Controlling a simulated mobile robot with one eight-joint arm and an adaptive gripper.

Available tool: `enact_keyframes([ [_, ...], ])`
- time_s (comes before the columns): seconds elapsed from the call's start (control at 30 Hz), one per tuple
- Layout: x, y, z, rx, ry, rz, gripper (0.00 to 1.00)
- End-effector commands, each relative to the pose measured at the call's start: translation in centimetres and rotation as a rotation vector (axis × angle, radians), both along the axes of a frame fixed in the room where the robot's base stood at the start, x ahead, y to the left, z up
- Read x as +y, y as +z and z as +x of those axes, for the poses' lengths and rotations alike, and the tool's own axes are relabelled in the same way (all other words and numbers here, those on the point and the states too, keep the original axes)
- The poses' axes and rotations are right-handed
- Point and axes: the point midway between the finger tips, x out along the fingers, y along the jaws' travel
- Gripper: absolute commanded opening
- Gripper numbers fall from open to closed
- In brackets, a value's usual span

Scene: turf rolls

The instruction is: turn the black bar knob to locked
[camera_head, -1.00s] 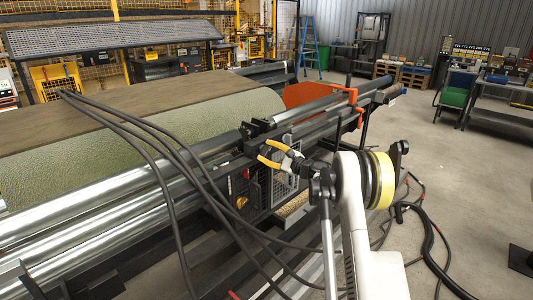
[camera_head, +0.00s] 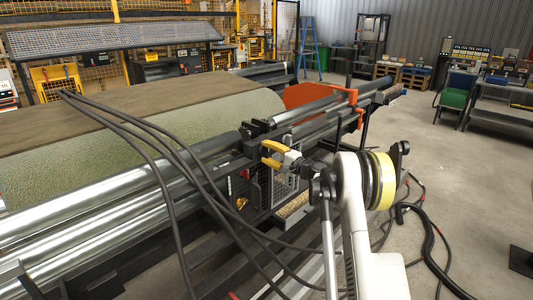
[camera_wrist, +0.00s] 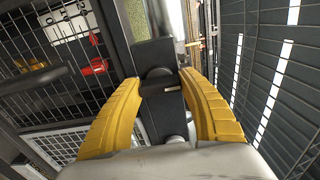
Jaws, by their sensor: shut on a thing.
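My gripper (camera_head: 271,154) has two yellow curved fingers and is at the end of the roller frame, beside the wire-mesh panel. In the wrist view my gripper (camera_wrist: 161,82) has one finger on each side of the black bar knob (camera_wrist: 163,103) and is shut on it. The knob stands between the fingers, in front of a dark block. In the head view I cannot make out the knob apart from the fingers and the dark frame. I cannot read any locked marking.
A large green turf roll (camera_head: 200,115) lies behind the steel rollers (camera_head: 110,215). Black cables (camera_head: 170,150) hang across the front of the frame. An orange bracket (camera_head: 310,94) stands beyond the gripper. The concrete floor at the right is open, with a dark hose (camera_head: 432,240).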

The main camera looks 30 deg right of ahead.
Motion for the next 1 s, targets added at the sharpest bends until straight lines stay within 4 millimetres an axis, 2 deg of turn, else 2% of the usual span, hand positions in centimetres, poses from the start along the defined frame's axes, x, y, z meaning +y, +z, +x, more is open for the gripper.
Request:
enact_keyframes([
  [0.6, 0.0, 0.12, 0.05, -0.015, -0.001, -0.037, 0.17],
  [0.63, 0.0, 0.11, 0.05, -0.015, -0.001, -0.037, 0.53],
  [0.7, -0.01, 0.1, 0.05, -0.015, -0.001, -0.037, 0.7],
  [1.0, -0.05, 0.04, -0.07, -0.014, -0.001, -0.038, 0.7],
])
